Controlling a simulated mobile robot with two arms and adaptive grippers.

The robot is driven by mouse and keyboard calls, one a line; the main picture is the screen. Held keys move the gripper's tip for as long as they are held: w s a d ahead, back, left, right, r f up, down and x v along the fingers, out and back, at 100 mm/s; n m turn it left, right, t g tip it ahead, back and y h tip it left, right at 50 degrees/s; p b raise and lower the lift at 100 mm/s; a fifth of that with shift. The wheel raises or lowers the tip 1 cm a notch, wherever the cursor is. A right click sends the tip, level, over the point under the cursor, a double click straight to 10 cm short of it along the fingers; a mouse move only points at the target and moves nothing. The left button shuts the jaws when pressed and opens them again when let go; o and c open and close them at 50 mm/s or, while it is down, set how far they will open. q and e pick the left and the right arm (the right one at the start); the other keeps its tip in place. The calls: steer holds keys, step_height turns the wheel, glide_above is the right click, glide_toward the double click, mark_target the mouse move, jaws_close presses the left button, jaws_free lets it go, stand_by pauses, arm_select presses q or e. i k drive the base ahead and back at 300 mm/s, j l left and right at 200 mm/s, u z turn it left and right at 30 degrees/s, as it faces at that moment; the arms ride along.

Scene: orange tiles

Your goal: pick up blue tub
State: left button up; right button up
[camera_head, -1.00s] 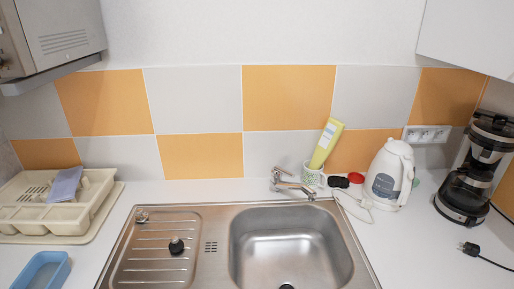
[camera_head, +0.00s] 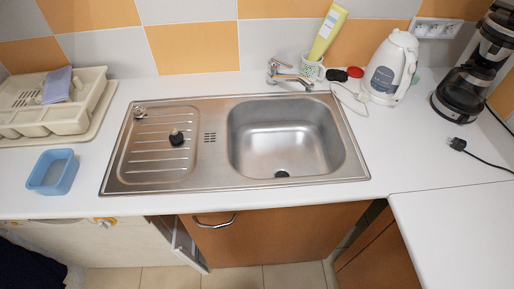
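The blue tub (camera_head: 53,188) is a small, open rectangular container. It stands upright on the white counter at the left, between the dish rack and the front edge, to the left of the sink's drainboard. It looks empty. Neither of my grippers shows in the head view.
A metal sink (camera_head: 240,184) with a black plug on its drainboard is set in the counter (camera_head: 85,204). A cream dish rack (camera_head: 66,122) is behind the tub. A kettle (camera_head: 394,70) and coffee maker (camera_head: 470,85) stand at the right. A cabinet door (camera_head: 186,248) hangs open below.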

mark_target(54, 172)
steer(key=k+l+u, duration=0.1)
steer(key=u, duration=1.5)
steer(key=z, duration=1.55)
steer(key=u, duration=1.5)
steer(key=i, duration=0.1)
